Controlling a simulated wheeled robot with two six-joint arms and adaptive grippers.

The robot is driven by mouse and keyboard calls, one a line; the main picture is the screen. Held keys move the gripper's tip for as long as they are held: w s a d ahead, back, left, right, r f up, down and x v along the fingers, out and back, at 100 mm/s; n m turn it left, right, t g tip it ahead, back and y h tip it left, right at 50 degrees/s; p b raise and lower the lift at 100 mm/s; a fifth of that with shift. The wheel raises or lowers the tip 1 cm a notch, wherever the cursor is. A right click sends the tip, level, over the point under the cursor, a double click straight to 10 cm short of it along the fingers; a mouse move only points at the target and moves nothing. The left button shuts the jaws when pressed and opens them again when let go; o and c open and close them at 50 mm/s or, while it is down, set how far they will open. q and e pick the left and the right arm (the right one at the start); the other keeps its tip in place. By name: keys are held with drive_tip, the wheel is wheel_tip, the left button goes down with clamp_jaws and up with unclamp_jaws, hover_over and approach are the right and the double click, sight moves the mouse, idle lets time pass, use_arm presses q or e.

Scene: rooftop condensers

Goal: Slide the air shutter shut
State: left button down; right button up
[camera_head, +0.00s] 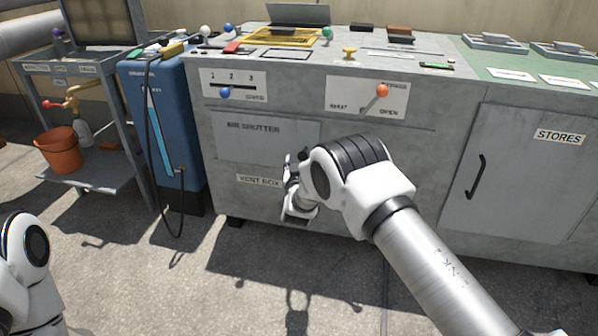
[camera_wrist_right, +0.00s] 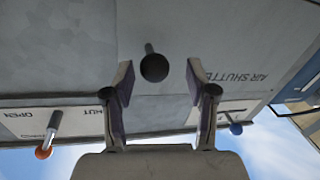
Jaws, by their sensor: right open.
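The air shutter (camera_head: 262,142) is a grey panel labelled AIR SHUTTER on the front of the grey cabinet. It also shows in the right wrist view (camera_wrist_right: 205,42), where the picture is upside down. Its black round knob (camera_wrist_right: 154,67) stands out on a short stem near the panel's edge. My right gripper (camera_wrist_right: 160,84) is open, with one finger on each side of the knob in that view; neither finger visibly touches it. In the head view my right gripper (camera_head: 294,187) is at the cabinet front, and my arm hides part of it. My left gripper is out of view.
Above the shutter are a blue-knobbed slider (camera_head: 225,93) and an orange-knobbed lever (camera_head: 382,91). A STORES door (camera_head: 520,165) with a black handle is to the right. A blue unit (camera_head: 178,120) with a hose stands left. An orange bucket (camera_head: 58,152) sits farther left.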

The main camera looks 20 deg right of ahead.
drive_tip(key=v, duration=0.9)
drive_tip(key=shift+s+a, duration=0.2)
drive_tip(key=shift+s, duration=0.1)
drive_tip(key=shift+r, duration=0.1)
drive_tip(key=s+d+f+n+g+y+p, duration=0.1)
drive_tip(key=s+d+f+g+p, duration=0.2)
drive_tip(key=s+f, duration=0.5)
drive_tip(key=s+d+f+g+y, duration=0.1)
drive_tip(key=s+d+f+g, duration=0.35)
drive_tip(key=s+f, duration=0.3)
drive_tip(key=s+a+f+g+y, duration=0.25)
drive_tip(key=s+g, duration=0.25)
drive_tip(key=s, duration=1)
drive_tip(key=s+a+f+g+y, duration=0.2)
drive_tip(key=s+f+g, duration=0.15)
drive_tip(key=s, duration=1.25)
wheel_tip(320, 180, up, 38)
drive_tip(key=g+p, duration=0.1)
drive_tip(key=p, duration=3.7)
drive_tip(key=shift+r+p, duration=0.25)
drive_tip(key=shift+p, duration=0.15)
